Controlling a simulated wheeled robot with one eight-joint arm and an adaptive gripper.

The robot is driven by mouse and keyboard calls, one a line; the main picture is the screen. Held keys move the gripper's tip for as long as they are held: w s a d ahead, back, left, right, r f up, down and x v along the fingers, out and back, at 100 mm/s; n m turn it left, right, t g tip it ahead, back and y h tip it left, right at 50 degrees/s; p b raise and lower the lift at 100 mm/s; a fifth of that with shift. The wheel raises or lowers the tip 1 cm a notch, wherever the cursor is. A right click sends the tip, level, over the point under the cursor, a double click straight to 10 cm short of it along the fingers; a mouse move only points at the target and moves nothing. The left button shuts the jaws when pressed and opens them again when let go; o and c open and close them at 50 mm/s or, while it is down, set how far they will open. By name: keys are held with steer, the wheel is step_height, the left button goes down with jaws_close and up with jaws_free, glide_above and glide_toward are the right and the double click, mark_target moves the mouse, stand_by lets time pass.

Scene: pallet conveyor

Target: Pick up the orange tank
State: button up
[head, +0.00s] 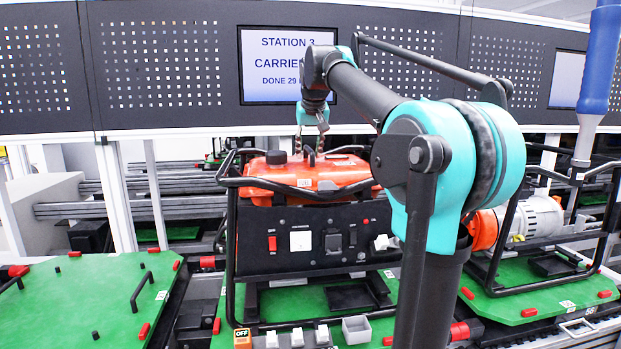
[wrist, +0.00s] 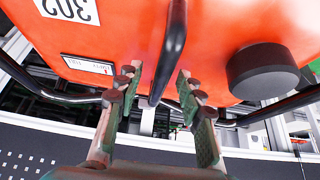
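The orange tank (head: 310,173) sits on top of a black-framed generator in the middle of the head view. It has a black cap (head: 276,157) and a black handle (head: 311,157) on top. In the wrist view the tank (wrist: 120,35) fills the upper part, with its cap (wrist: 262,72) at right and its handle (wrist: 174,45) in the middle. My gripper (head: 311,140) is just above the tank, pointing down. In the wrist view its fingers (wrist: 158,85) are open, one on each side of the handle, with visible gaps. The lower finger parts are partly blurred.
The generator's black tube frame (head: 232,240) surrounds the tank. Its control panel (head: 315,240) faces me. Green pallets stand at left (head: 90,290) and right (head: 530,285); the right one bears another machine (head: 530,218). A dark perforated panel with a screen (head: 285,65) is behind.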

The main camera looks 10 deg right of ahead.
steer(key=shift+w+f, duration=0.1)
steer(key=shift+f, duration=0.05)
jaws_close()
stand_by(0.4)
